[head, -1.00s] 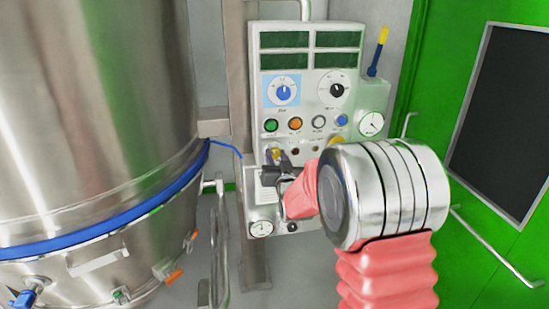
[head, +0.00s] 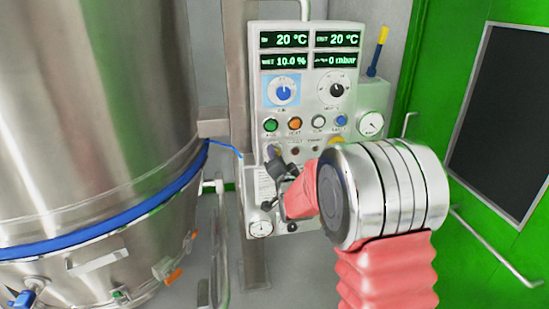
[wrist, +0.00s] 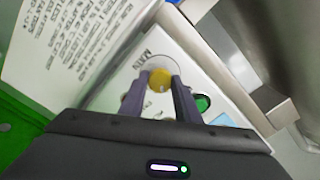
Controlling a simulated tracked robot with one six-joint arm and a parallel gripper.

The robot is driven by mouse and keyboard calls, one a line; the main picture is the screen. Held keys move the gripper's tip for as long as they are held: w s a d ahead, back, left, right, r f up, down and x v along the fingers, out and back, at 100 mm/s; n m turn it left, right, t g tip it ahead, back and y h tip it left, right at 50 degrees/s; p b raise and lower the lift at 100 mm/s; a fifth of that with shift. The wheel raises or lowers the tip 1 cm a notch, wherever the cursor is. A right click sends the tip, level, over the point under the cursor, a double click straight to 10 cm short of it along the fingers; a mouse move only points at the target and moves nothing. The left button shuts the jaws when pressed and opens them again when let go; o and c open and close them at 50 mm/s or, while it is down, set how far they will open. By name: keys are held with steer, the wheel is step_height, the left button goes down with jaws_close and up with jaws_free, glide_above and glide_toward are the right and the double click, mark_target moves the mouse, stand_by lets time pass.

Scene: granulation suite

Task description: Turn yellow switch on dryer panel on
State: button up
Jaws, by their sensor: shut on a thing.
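The dryer panel (head: 310,100) is a pale box straight ahead in the head view. Its four displays are lit green and show readings such as 20 °C, 10.0 % and 0 mbar. The yellow switch (wrist: 160,78) is in the wrist view, beside the word MAIN, with one dark fingertip on each side of it. My gripper (head: 275,157) is at the panel's lower left and is shut on the switch. In the head view the fingers largely hide the switch.
A large steel vessel (head: 90,100) with a blue band fills the left. A round gauge (head: 371,123) is right of the panel. A green door (head: 466,170) with a dark window stands at the right. Coloured buttons (head: 295,124) sit just above my gripper.

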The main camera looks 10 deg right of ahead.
steer(key=shift+d+f+m, duration=0.1)
steer(key=shift+d+m, duration=0.05)
steer(key=shift+m, duration=0.15)
steer(key=o, duration=1)
steer(key=shift+o, duration=0.2)
steer(key=shift+s, duration=0.1)
steer(key=s, duration=1.3)
steer(key=shift+s, duration=0.3)
